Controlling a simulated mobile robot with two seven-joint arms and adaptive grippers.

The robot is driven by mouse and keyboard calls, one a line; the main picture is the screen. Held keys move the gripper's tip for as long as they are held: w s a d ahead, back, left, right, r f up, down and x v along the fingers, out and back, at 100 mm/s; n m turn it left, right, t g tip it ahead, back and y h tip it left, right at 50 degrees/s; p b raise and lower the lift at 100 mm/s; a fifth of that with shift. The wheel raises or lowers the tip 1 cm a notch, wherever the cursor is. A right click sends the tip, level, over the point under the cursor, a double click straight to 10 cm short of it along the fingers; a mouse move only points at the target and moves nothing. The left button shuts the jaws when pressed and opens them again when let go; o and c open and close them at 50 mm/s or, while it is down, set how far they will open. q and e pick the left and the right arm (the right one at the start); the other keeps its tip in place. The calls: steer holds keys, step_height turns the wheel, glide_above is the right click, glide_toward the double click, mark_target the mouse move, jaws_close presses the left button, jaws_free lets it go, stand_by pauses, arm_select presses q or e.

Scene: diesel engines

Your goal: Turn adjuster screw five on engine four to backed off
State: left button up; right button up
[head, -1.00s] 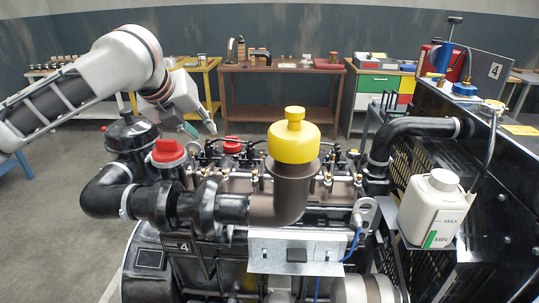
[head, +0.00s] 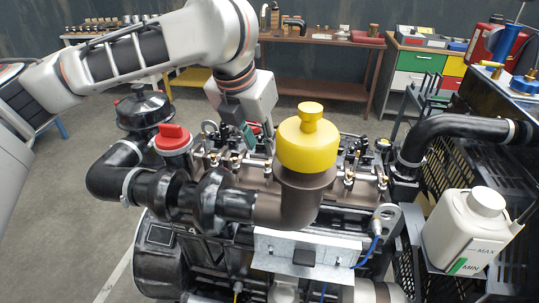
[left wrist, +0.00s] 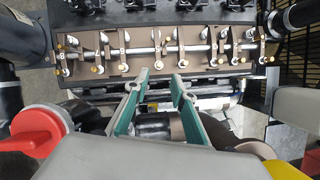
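Engine four (head: 225,212) stands in the middle of the head view, its top open on a row of rockers. In the left wrist view the rocker shaft (left wrist: 150,52) runs across, with several small brass-tipped adjuster screws (left wrist: 183,63) along it. I cannot tell which one is screw five. My left gripper (head: 258,145) points down over the engine top, left of the yellow cap. In the left wrist view its teal fingers (left wrist: 160,80) are apart with nothing between them, and the tips appear just short of the screw row. My right gripper is not in view.
A tall yellow cap (head: 305,140) on a brown pipe stands close right of the gripper. A red cap (head: 173,138) and black hoses (head: 115,170) are on the left. A white bottle (head: 465,230) and black mesh guard are right. Benches stand behind.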

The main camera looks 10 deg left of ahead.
mark_target(267, 163)
arm_select(q)
steer(key=x, duration=0.6)
steer(key=shift+w+a+f, duration=0.1)
steer(key=shift+f, duration=0.2)
jaws_close()
